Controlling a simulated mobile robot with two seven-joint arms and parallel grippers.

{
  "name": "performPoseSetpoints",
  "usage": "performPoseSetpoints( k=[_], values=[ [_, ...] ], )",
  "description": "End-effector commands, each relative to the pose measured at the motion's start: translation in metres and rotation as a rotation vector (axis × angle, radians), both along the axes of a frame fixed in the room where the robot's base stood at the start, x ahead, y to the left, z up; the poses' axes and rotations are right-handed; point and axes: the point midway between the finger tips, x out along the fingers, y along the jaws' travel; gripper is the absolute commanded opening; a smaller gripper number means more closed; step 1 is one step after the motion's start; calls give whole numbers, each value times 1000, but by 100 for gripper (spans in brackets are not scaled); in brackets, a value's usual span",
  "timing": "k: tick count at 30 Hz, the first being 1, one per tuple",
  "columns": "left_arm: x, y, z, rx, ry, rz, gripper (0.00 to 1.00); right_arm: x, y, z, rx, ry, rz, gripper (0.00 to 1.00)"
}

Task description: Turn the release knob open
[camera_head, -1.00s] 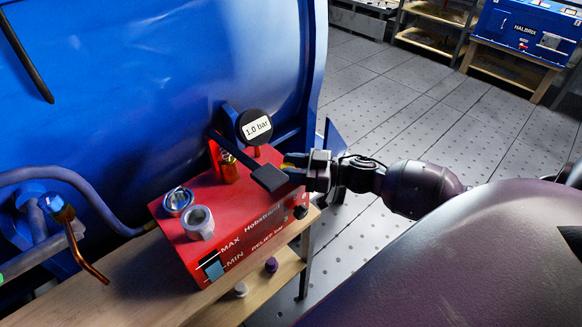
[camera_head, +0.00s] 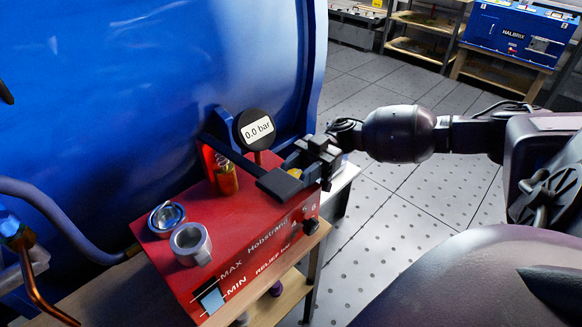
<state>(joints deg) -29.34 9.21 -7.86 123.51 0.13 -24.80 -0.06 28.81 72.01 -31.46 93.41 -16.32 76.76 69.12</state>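The red Hobstrand pump unit (camera_head: 235,226) stands on a wooden bench beside the blue tank. A small yellow part (camera_head: 293,173), possibly the release knob, shows at its back right, mostly hidden by my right gripper (camera_head: 302,170). The gripper comes in from the right, with its dark fingers low at this part. I cannot tell whether they are closed on it. A black bar (camera_head: 232,153) runs from the back of the unit to the gripper. The round gauge (camera_head: 254,130) reads 0.0 bar. My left gripper is not in view.
A brass fitting (camera_head: 226,178), a metal cap (camera_head: 167,218) and a grey cup-like port (camera_head: 190,243) stand on the unit. A black relief knob (camera_head: 311,226) is on its front. The blue tank (camera_head: 150,90) is close behind. Floor at the right is free.

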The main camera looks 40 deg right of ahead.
Motion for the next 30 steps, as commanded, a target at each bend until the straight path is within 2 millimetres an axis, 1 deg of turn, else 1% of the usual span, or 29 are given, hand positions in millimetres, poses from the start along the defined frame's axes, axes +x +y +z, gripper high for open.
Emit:
performPoseSetpoints(
  k=[1,9,12,18,30],
  values=[
    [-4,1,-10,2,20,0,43,2,0,-8,-1,9,46,16],
    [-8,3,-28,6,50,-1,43,3,1,-6,1,6,264,16],
    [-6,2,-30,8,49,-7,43,4,2,-5,1,6,325,16],
    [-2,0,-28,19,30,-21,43,4,2,-4,2,3,413,16],
    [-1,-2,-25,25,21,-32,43,3,2,-1,1,0,465,16]
  ],
)
